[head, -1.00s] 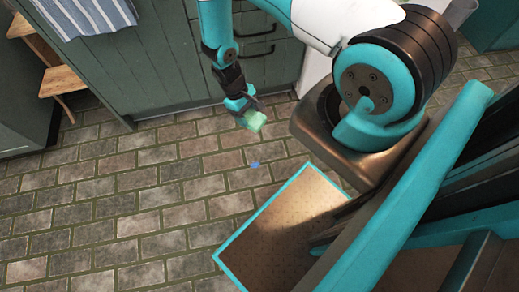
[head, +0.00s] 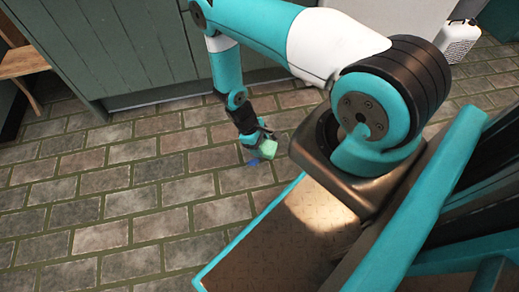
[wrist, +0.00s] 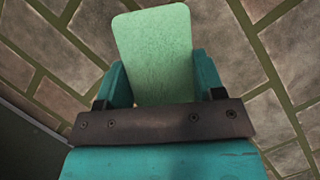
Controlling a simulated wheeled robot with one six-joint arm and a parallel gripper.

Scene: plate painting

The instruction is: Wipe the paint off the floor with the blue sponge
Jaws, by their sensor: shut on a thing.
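My gripper (head: 259,137) is shut on a pale green sponge (head: 266,148); no blue sponge shows. In the wrist view the sponge (wrist: 155,40) sticks out from between the two teal fingers. A small patch of blue paint (head: 254,162) is on the stone floor, just below and left of the sponge in the head view. The sponge seems to overlap part of the patch. I cannot tell whether it touches the floor. The paint does not show in the wrist view.
Green cabinets (head: 130,50) stand along the back. A wooden stool (head: 25,62) is at the far left, and a white container (head: 459,40) is at the upper right. My base platform is right of the paint. The brick-patterned floor (head: 105,205) to the left is clear.

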